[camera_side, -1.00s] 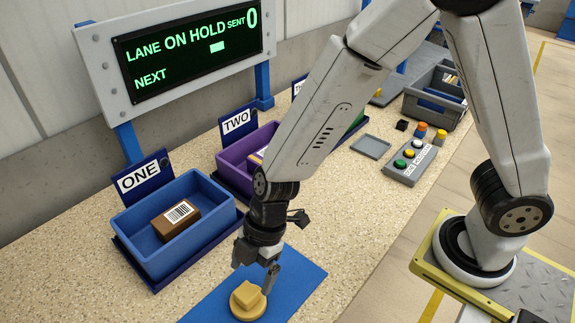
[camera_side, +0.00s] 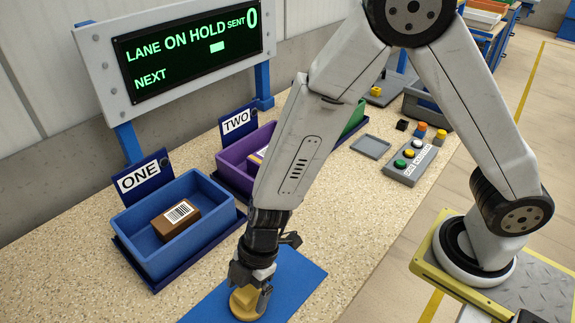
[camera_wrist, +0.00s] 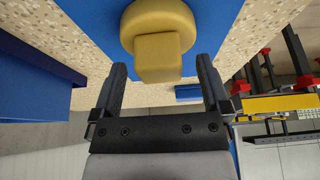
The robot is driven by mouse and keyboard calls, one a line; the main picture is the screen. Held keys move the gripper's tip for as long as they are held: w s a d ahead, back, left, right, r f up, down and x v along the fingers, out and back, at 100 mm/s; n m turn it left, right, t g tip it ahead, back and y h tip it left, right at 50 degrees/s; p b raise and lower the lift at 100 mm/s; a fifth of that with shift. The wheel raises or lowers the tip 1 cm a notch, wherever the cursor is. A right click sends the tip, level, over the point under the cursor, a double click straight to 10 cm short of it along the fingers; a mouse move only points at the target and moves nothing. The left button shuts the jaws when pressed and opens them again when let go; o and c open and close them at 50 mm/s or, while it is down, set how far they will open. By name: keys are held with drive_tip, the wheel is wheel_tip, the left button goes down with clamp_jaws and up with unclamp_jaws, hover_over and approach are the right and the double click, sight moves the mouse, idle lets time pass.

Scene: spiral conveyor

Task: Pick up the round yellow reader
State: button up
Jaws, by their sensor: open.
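The round yellow reader (camera_side: 244,304) lies on the blue mat (camera_side: 300,274) at the bottom of the side view. It has a round base with a blocky grip on top. In the wrist view the reader (camera_wrist: 158,38) is at the top centre, its block pointing towards my jaws. My gripper (camera_side: 250,290) is right at the reader, partly hiding its top in the side view. In the wrist view my gripper (camera_wrist: 161,70) is open, one finger on either side of the block's near end, with gaps showing on both sides.
A blue bin (camera_side: 128,228) marked ONE holds a brown barcoded box (camera_side: 175,219) left of my gripper. A purple bin (camera_side: 232,157) marked TWO stands behind. A button box (camera_side: 412,162) and a grey tray (camera_side: 371,146) sit at the right. The sign (camera_side: 190,50) reads LANE ON HOLD.

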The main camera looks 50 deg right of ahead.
drive_tip(key=shift+a+f, duration=0.15)
drive_tip(key=shift+f, duration=0.15)
idle(0.4)
clamp_jaws()
